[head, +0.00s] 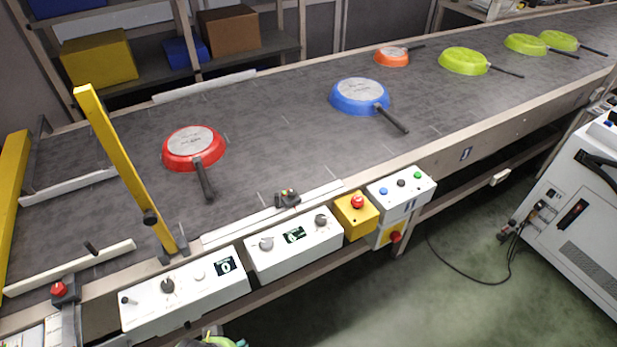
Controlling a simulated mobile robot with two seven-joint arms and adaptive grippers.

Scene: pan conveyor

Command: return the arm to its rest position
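Neither of my grippers can be made out in the head view. The conveyor (270,130) runs from the lower left to the upper right. Green pans (463,67) lie farther up the belt at the right.
White control boxes (185,300) and a yellow emergency-stop box (356,225) line the front edge. A yellow post (120,160) stands at the left. A white machine (570,215) stands at the right. A small coloured object, partly cut off, shows at the bottom edge.

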